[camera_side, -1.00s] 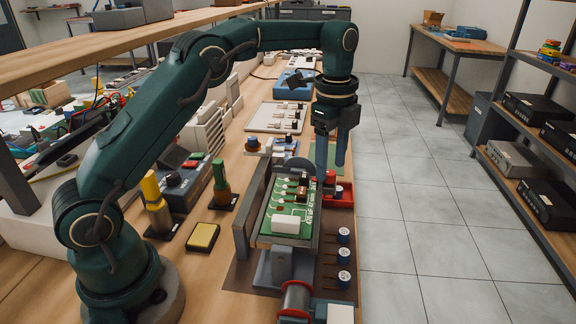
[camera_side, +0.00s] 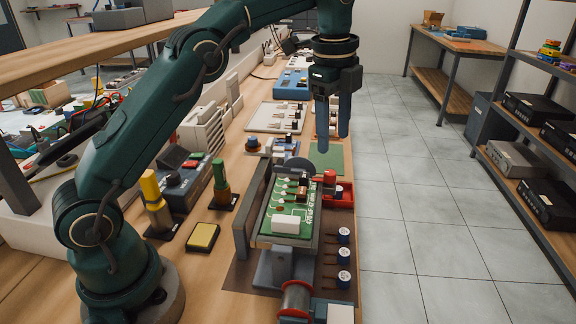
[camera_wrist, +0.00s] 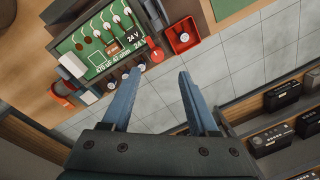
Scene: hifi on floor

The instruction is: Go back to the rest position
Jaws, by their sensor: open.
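My gripper (camera_side: 333,145) is open and empty. In the side view its two blue fingers point down, above and behind the far end of a green circuit board (camera_side: 289,208), clear of it. In the wrist view the gripper (camera_wrist: 152,84) has its fingers spread, with floor tiles showing between them. The board, with several dark parts and a white block, sits in a grey holder on the bench; it also shows in the wrist view (camera_wrist: 98,42).
A red tray (camera_side: 344,197) stands right of the board's far end. A solder spool (camera_side: 296,300) is at the front. Yellow and green tools stand left. Grey shelves (camera_side: 530,150) stand across the open floor.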

